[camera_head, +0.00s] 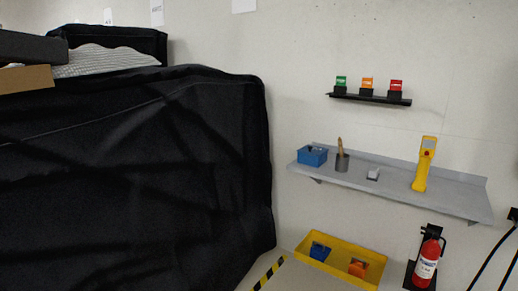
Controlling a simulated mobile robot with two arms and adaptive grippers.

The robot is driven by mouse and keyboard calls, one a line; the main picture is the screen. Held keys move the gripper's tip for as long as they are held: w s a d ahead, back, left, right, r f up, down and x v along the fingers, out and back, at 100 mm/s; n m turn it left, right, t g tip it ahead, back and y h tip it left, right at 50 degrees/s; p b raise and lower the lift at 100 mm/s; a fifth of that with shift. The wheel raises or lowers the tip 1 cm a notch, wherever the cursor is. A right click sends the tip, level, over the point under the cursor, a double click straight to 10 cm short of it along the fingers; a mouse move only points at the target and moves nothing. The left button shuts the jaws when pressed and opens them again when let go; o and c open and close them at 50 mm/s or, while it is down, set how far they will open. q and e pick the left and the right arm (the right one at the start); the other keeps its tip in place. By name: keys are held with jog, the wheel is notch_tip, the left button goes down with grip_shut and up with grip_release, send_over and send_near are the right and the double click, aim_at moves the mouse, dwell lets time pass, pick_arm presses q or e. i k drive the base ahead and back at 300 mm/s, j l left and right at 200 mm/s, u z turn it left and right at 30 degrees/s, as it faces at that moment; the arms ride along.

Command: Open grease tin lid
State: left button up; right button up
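No grease tin with a lid can be made out for certain. A small dark grey cylinder (342,163) stands upright on the grey wall shelf (455,201), with a brown brush-like stick rising from it. I cannot tell whether this is the tin, and no lid shows on it. A small pale grey block (373,174) lies to its right. Neither of my grippers is in view.
A blue box (312,156) and a yellow handheld device (424,165) are on the shelf. Black-covered bulk (130,180) fills the left. A yellow tray (342,272) with blue and orange items lies below, beside a fire extinguisher (427,262). Green, orange and red items sit on an upper rack (370,99).

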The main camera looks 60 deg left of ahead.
aim_at(314, 151)
jog(key=u, duration=1.65)
